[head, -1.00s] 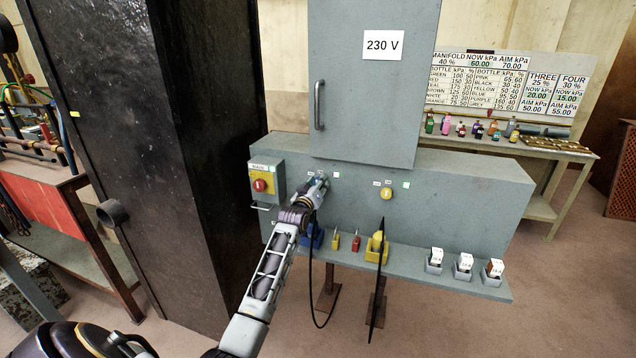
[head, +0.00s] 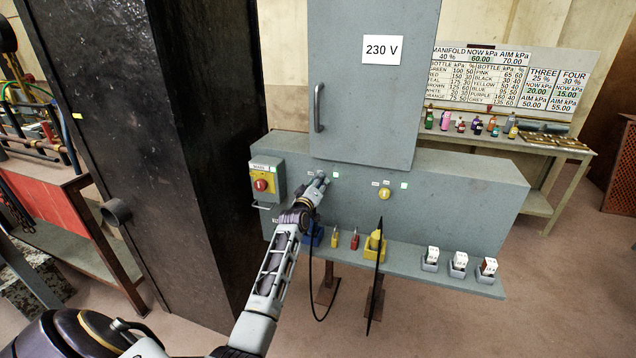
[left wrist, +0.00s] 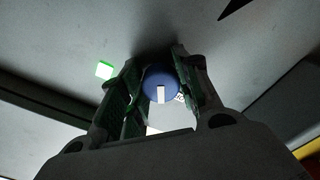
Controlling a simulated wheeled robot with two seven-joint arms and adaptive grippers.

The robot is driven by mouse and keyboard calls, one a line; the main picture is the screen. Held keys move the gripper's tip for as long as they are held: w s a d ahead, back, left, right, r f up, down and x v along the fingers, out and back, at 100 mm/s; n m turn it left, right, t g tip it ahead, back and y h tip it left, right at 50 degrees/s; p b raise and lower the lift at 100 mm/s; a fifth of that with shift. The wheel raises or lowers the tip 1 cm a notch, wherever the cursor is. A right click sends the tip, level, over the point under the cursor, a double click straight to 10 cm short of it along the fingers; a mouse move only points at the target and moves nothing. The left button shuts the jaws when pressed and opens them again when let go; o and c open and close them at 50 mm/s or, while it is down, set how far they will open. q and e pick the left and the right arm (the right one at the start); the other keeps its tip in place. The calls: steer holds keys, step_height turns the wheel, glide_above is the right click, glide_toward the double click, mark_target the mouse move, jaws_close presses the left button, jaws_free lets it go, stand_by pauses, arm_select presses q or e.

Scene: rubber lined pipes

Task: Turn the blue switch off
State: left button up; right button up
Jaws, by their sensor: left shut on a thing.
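The blue switch (left wrist: 160,86) is a round knob with a white mark, on the grey panel in the left wrist view. The mark stands about upright in that view. My left gripper (left wrist: 158,92) has its two fingers on either side of the knob and is shut on it. In the head view my left gripper (head: 318,184) reaches the panel below the cabinet door and hides the blue switch. A green light (left wrist: 104,70) glows beside the switch. My right gripper is not in view.
A red main switch on a yellow plate (head: 262,184) is left of my gripper. A yellow knob (head: 385,194) is to the right. The shelf below holds a blue block (head: 313,236), padlocks (head: 345,240), a yellow block (head: 374,252) and white blocks (head: 459,262). A black cable hangs near my arm.

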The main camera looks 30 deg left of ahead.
arm_select(q)
steer(key=shift+n+p, duration=0.35)
steer(key=shift+n, duration=0.05)
steer(key=n+p, duration=0.4)
steer(key=n, duration=0.3)
steer(key=shift+r+n, duration=0.15)
steer(key=shift+n, duration=0.25)
steer(key=shift+n+p, duration=0.7)
steer(key=shift+n, duration=1)
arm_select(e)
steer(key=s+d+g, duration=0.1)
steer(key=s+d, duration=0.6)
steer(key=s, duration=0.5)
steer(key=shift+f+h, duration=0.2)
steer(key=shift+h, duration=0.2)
arm_select(q)
steer(key=o, duration=1)
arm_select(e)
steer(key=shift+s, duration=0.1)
